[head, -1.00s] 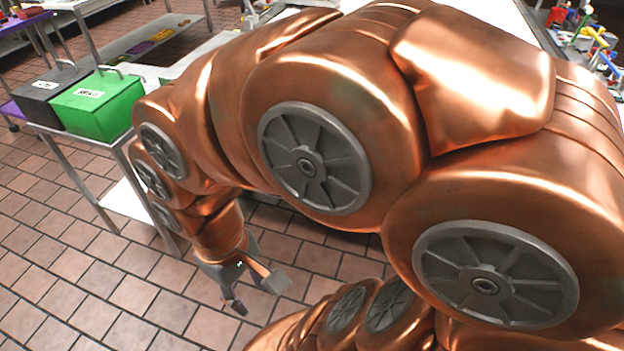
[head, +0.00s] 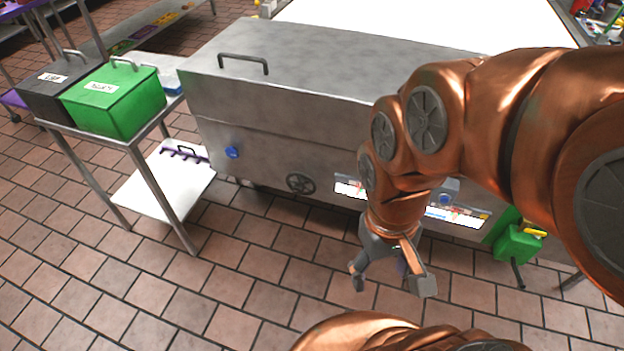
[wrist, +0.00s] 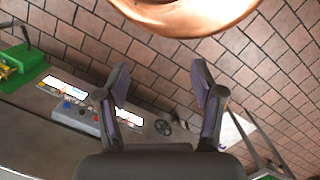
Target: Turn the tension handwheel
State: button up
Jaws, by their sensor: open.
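The handwheel (head: 300,184) is a small dark spoked wheel on the lower front face of a grey metal machine (head: 270,125). In the wrist view the handwheel (wrist: 163,127) shows between my two fingers, beyond them, and is not touched. My gripper (head: 391,282) hangs below and to the right of the handwheel in the head view, in front of the machine. The gripper (wrist: 160,75) is open and empty, its fingers spread wide. The whole wheel is unobstructed in both views.
A blue knob (head: 232,152) sits left of the handwheel, with lit panels (head: 455,217) to the right. A side table holds a green box (head: 115,98) and a black box (head: 55,90). The tiled floor in front is free.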

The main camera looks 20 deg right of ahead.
aim_at(299, 186)
jog(key=u, duration=0.55)
jog(key=k, duration=1.3)
jog(key=u, duration=0.25)
jog(key=i, duration=0.85)
jog(key=u, duration=0.5)
